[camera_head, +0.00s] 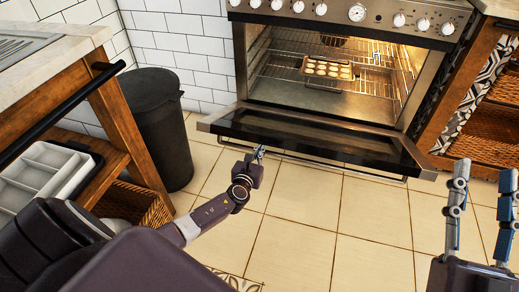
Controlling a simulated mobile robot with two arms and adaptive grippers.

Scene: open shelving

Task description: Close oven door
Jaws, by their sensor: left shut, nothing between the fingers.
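The oven (330,60) stands at the back with its front open and its inside lit. The oven door (310,138) is folded down, dark on its inner face, with a thin handle bar along its near edge. My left gripper (259,152) is shut and empty, at the near edge of the door, left of its middle. I cannot tell whether it touches the door or handle. My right gripper (483,175) is open and empty at the lower right, its two fingers apart and pointing up, clear of the door.
Inside the oven a baking tray (326,69) of small round pieces sits on a wire rack. A black bin (160,125) stands left of the oven. A wooden counter (120,120) is at the left, wooden shelving (490,138) at the right. The tiled floor before the door is free.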

